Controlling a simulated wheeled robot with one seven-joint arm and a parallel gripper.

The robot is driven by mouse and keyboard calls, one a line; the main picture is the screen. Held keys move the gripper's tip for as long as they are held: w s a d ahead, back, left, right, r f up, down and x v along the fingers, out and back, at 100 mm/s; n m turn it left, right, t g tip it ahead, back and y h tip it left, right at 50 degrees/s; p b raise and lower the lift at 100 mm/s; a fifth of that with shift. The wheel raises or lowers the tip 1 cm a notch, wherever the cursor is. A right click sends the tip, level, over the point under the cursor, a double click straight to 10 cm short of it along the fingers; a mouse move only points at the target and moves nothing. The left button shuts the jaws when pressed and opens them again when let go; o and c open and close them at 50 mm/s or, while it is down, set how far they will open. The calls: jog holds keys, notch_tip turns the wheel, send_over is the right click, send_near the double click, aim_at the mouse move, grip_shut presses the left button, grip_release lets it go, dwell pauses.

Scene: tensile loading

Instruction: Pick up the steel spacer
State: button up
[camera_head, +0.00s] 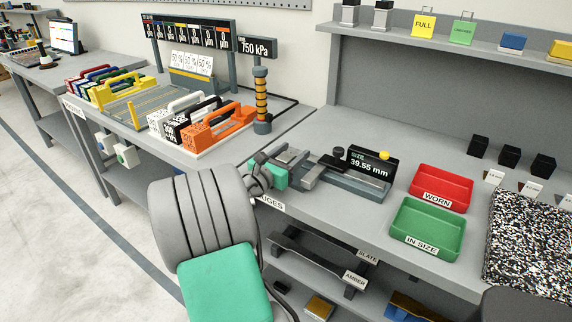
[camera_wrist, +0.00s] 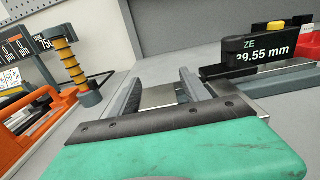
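A flat, light grey metal piece, which looks like the steel spacer (camera_wrist: 160,96), lies ahead in the wrist view, between my two fingers. My gripper (camera_wrist: 160,88) has its grey fingers spread apart, one on each side of the metal piece. I cannot tell whether either finger touches it. In the head view my gripper (camera_head: 278,160) is low at the left end of the gauge (camera_head: 345,182), and the spacer cannot be clearly told from the gauge parts there. The gauge display (camera_head: 372,167) reads 39.55 mm.
A red WORN tray (camera_head: 441,188) and a green IN SIZE tray (camera_head: 428,228) stand right of the gauge, both empty. An orange holder (camera_head: 218,127) and a banded post (camera_head: 261,100) stand to the left. A back panel rises behind the bench.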

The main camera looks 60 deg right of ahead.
jog(key=shift+a+r, duration=0.15)
jog(key=shift+a, duration=0.05)
jog(key=shift+c, duration=0.7)
jog(key=shift+d, duration=0.2)
jog(key=shift+c, duration=0.7)
grip_shut()
jog(key=shift+w+r, duration=0.1)
jog(key=shift+r, duration=0.05)
